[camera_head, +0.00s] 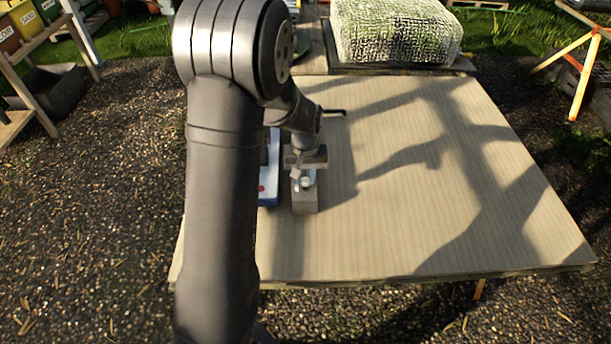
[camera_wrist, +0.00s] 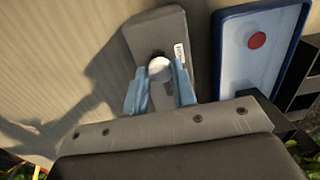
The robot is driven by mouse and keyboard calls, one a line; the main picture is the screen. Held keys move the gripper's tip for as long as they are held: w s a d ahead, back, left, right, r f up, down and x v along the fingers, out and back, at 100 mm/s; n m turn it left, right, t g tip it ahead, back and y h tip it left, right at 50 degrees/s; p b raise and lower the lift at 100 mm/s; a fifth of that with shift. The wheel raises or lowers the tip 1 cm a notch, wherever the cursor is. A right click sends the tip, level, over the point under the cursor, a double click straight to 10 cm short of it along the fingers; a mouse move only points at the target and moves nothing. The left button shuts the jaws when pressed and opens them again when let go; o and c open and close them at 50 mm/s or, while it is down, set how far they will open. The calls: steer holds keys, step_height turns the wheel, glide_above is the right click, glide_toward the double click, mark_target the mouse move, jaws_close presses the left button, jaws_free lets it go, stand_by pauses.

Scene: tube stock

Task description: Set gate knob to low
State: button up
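The gate knob (camera_wrist: 160,69) is a small round white cap on a long grey block (camera_wrist: 158,32). In the head view the knob (camera_head: 308,180) shows just below my gripper, and the block (camera_head: 304,202) lies on the table. My gripper (camera_wrist: 160,74) has its two blue fingers on either side of the knob. The fingertips are very close to it; I cannot tell whether they touch. A small white label with dark marks is on the block beside the knob, too small to read. In the head view my gripper (camera_head: 305,165) hides part of the block.
A blue-rimmed panel (camera_wrist: 225,55) with a red button (camera_wrist: 257,40) lies beside the block. My arm partly hides it in the head view. The wooden table (camera_head: 430,190) is clear to the right, with shadows across it. A wrapped bale (camera_head: 395,30) stands beyond the far edge.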

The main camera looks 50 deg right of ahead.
jaws_close()
steer(key=shift+w+d+r, duration=0.1)
steer(key=shift+w+d, duration=1.8)
steer(key=o, duration=0.9)
jaws_free()
steer(key=shift+w, duration=0.1)
step_height(320, 180, up, 17)
steer(key=shift+r, duration=0.15)
